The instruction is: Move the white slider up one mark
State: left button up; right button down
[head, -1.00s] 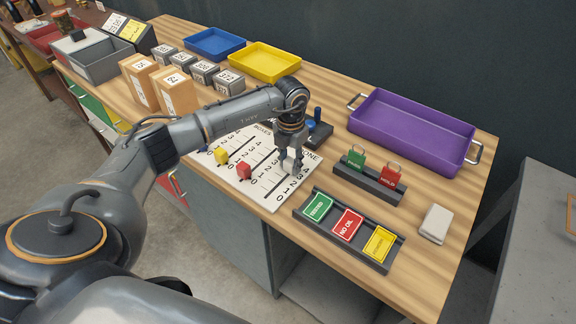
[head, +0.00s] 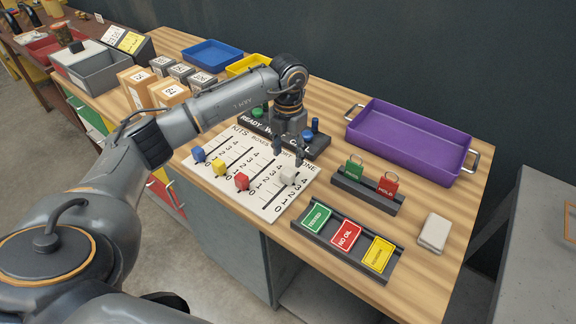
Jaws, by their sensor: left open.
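The white slider (head: 288,177) stands on the rightmost column of the white counting board (head: 246,205), between the upper numbers, near the 3 mark as far as I can tell. My left gripper (head: 288,158) points down above and behind the white slider, open and empty, apart from it. The blue slider (head: 198,154), yellow slider (head: 219,168) and red slider (head: 241,181) sit on the columns to the left. My right gripper is not in view.
A black "ready" panel with knobs (head: 262,134) stands right behind the board. A card rack (head: 345,240) and a padlock stand (head: 366,192) lie to the right. A purple tray (head: 410,143) is at the back right.

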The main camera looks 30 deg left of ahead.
aim_at(288, 171)
pick_arm(q)
notch_tip(288, 171, up, 4)
jog(key=shift+r, duration=0.1)
dwell(0.6)
